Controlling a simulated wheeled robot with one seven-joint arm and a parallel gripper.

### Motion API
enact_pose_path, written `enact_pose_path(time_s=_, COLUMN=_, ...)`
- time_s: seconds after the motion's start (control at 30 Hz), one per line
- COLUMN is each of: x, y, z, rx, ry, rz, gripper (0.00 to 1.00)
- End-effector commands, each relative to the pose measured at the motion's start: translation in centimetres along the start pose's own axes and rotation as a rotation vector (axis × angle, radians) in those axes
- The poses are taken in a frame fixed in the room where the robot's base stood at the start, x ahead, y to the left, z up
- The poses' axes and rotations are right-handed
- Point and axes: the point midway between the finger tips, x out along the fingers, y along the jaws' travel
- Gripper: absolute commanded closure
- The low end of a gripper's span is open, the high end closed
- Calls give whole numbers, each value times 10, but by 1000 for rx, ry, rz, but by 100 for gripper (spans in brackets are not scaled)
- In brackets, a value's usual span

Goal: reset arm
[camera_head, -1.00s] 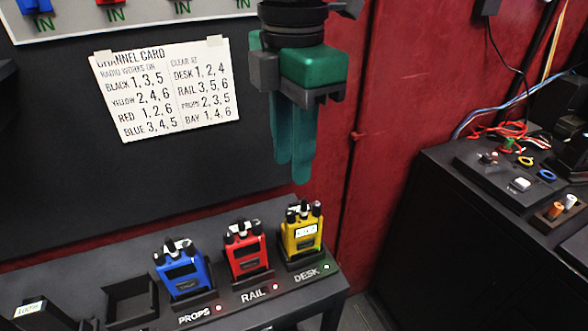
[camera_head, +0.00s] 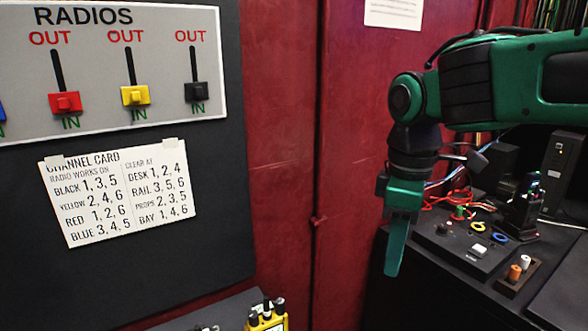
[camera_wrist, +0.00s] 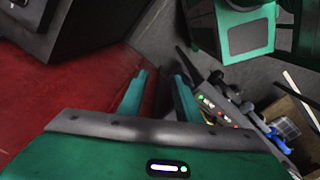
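My green gripper (camera_head: 396,268) hangs with its fingers pointing down at the right of the head view, in front of the red wall and the black cabinet. Its fingers also show in the wrist view (camera_wrist: 162,84), apart with nothing between them. In the head view my arm reaches in from the upper right. The yellow radio (camera_head: 267,317) is cut off at the bottom edge. In the wrist view the shelf with radios (camera_wrist: 236,118) lies to the right of the fingers; the blue radio (camera_wrist: 275,137) is partly visible.
The RADIOS panel (camera_head: 100,22) has red, yellow and black sliders, with a blue one cut off at left. The channel card (camera_head: 118,195) hangs below it. The black cabinet (camera_head: 400,295) at right bears cables, buttons and plugs. The red wall (camera_head: 280,200) between is bare.

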Motion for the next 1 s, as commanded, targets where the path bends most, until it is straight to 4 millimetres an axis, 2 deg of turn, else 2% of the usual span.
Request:
enact_pose_path(time_s=0.03, x=9, y=11, z=29, rx=142, ry=-3, rz=-1, gripper=69)
enact_pose_path(time_s=0.13, x=27, y=24, z=79, rx=410, ry=-7, rz=-4, gripper=69)
enact_pose_path(time_s=0.23, x=46, y=28, z=129, rx=679, ry=-11, rz=-7, gripper=69)
enact_pose_path(time_s=0.4, x=79, y=15, z=206, rx=1122, ry=-17, rz=-16, gripper=69)
enact_pose_path(time_s=0.5, x=95, y=0, z=239, rx=1341, ry=-19, rz=-23, gripper=69)
enact_pose_path(time_s=0.6, x=108, y=-13, z=262, rx=1507, ry=-20, rz=-27, gripper=69)
enact_pose_path(time_s=0.7, x=116, y=-22, z=275, rx=1607, ry=-22, rz=-31, gripper=69)
enact_pose_path(time_s=1.0, x=120, y=-26, z=280, rx=1657, ry=-23, rz=-32, gripper=69)
